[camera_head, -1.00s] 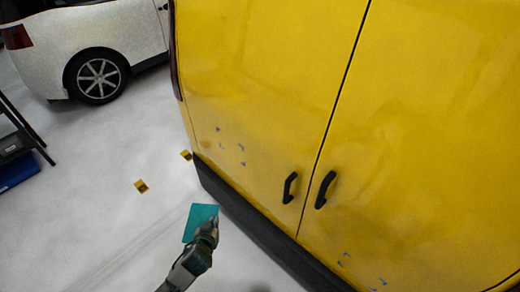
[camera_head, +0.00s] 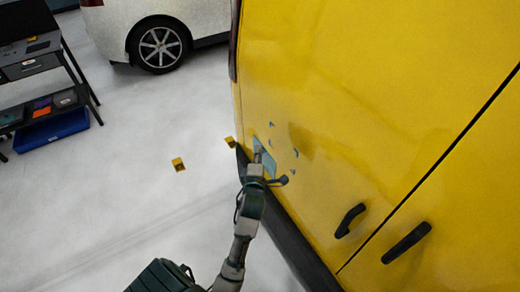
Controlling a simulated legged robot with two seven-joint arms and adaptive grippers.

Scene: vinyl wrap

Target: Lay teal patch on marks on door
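The teal patch (camera_head: 268,163) is at the lower left of the yellow van's rear door (camera_head: 330,110), against or very close to its surface; I cannot tell if it touches all over. Small blue marks (camera_head: 295,153) show on the door just right of and above the patch. My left gripper (camera_head: 262,168) is in front of the patch and hides part of it. A dark part of the gripper sticks out to the right, below the patch. Whether its fingers grip the patch does not show clearly. My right gripper is not in view.
Two black door handles (camera_head: 350,219) are to the lower right, and a dark bumper (camera_head: 290,243) runs below the door. Small yellow blocks (camera_head: 178,164) lie on the floor. A dark cart (camera_head: 48,75) with a blue bin and a white car (camera_head: 160,35) stand behind.

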